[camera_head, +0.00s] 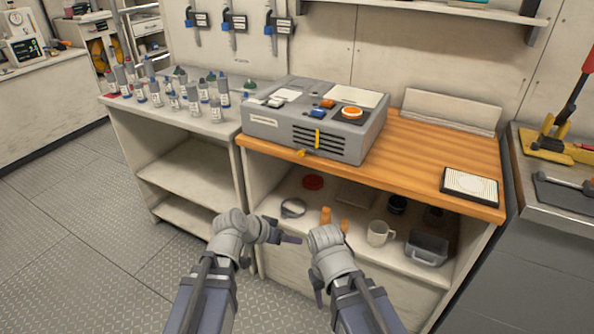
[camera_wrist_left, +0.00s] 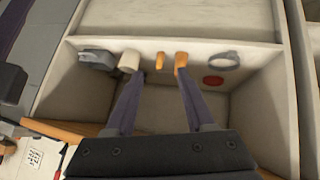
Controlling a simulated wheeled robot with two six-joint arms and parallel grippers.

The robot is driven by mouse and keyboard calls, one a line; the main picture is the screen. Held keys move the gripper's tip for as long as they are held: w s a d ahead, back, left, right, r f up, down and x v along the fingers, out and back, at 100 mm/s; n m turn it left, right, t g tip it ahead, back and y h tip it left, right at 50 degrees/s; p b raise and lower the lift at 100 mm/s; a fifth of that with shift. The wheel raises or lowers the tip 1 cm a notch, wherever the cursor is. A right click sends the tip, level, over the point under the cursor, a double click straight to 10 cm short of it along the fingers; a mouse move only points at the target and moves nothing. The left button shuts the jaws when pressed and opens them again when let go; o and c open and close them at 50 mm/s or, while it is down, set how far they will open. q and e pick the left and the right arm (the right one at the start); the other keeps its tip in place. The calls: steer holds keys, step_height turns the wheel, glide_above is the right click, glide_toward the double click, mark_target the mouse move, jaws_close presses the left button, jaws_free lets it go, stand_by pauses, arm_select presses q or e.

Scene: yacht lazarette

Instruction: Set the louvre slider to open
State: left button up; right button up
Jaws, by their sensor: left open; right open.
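A grey housing (camera_head: 270,124) stands on the wooden worktop. Its front has dark louvre slots (camera_head: 303,137), with an upright yellow slider tab (camera_head: 318,138) across them, right of their middle. Any open or shut marking is too small to read. My left gripper (camera_head: 290,239) is open and empty, below and in front of the worktop edge; its two fingers (camera_wrist_left: 158,105) show apart in the left wrist view. My right gripper (camera_head: 318,285) is open, low in front of the cabinet, apart from the housing; its fingers are partly hidden by its wrist.
A yellow knob (camera_head: 301,153) sits low at the housing's front; an orange round button (camera_head: 353,112) is on top. The shelf below holds a mug (camera_head: 380,233), grey bin (camera_head: 427,247), ring (camera_head: 293,208) and small orange items. Several bottles (camera_head: 192,98) stand left. The worktop right of the housing is mostly clear.

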arm_select(q)
steer(key=w+d+r+m+t+h, duration=0.1)
steer(key=w+r+t+h, duration=0.15)
steer(key=r, duration=0.25)
steer(key=w+d+r+t+h, duration=0.1)
steer(key=w+r+t, duration=0.2)
steer(key=r, duration=0.2)
steer(key=n+t+y, duration=0.1)
steer(key=t+y, duration=0.1)
steer(key=t, duration=0.3)
glide_toward(300, 154)
steer(key=shift+x, duration=4.15)
jaws_close()
